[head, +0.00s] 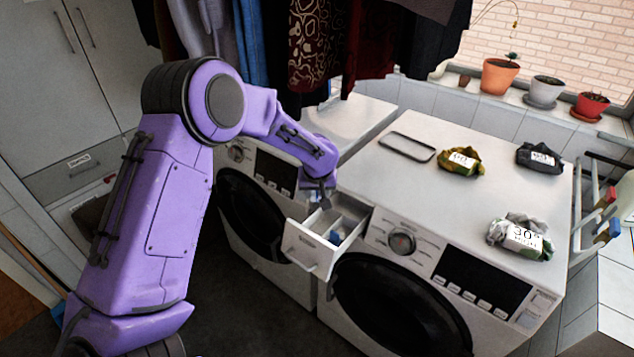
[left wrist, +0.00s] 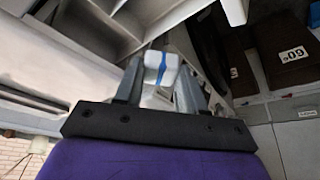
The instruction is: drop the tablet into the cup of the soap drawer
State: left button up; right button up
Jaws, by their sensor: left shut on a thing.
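The soap drawer (head: 309,251) is pulled out from the front of the right-hand washing machine. It is white with divided compartments, and something blue shows inside it. My left gripper (head: 325,204) is just above the drawer at its rear left. In the left wrist view my left gripper (left wrist: 159,90) is shut on a white tablet (left wrist: 154,60) with a blue band. The drawer's compartment walls (left wrist: 125,20) show close by at the top of that view. The head view is too small to show the tablet clearly. My right gripper is in neither view.
The right washing machine (head: 390,180) has a tray (head: 407,147) and several labelled cloth bundles on top, including a green one (head: 460,161) and a grey one (head: 522,236). The other machine (head: 262,215) stands close at left. Clothes (head: 318,45) hang above.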

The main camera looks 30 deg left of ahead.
pick_arm(q)
notch_tip(320, 180, down, 4)
jog(key=b, duration=0.2)
jog(key=shift+a+b, duration=0.1)
jog(key=shift+b, duration=0.25)
jog(key=shift+r, duration=0.1)
jog(key=o, duration=1.1)
jog(key=shift+r, duration=0.1)
jog(key=b+v, duration=0.2)
jog(key=v, duration=0.8)
jog(key=shift+r, duration=0.15)
